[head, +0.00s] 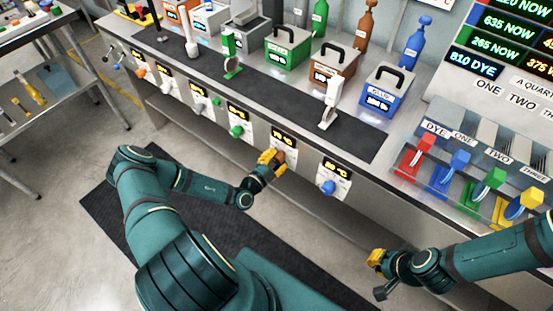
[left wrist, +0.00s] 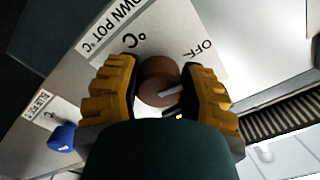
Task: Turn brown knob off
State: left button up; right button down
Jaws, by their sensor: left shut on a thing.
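The brown knob (left wrist: 157,78) sits on a white panel (left wrist: 150,30) whose label reads "OWN POT °C", with "OFF" printed on the right. My left gripper (left wrist: 158,88) has its yellow-backed fingers on both sides of the knob, shut on it. In the head view my left gripper (head: 268,165) is at the counter front and mostly covers the brown knob (head: 281,155). A light pointer on the knob slants up to the right in the left wrist view. My right gripper (head: 378,262) is low at the right, away from the panels; its finger opening is unclear.
A blue knob (head: 327,187) is to the right and a green knob (head: 237,131) to the left on the same counter front. The brown pot (head: 333,72) stands on the counter. Coloured dippers (head: 460,175) stand at the right.

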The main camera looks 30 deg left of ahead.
pick_arm(q)
jog(key=shift+w+r, duration=0.1)
dwell(0.3)
jog(key=o, duration=1.2)
jog(key=shift+s, duration=0.6)
jog(key=s, duration=1.1)
jog(key=shift+a, duration=0.4)
jog(key=shift+w, duration=0.1)
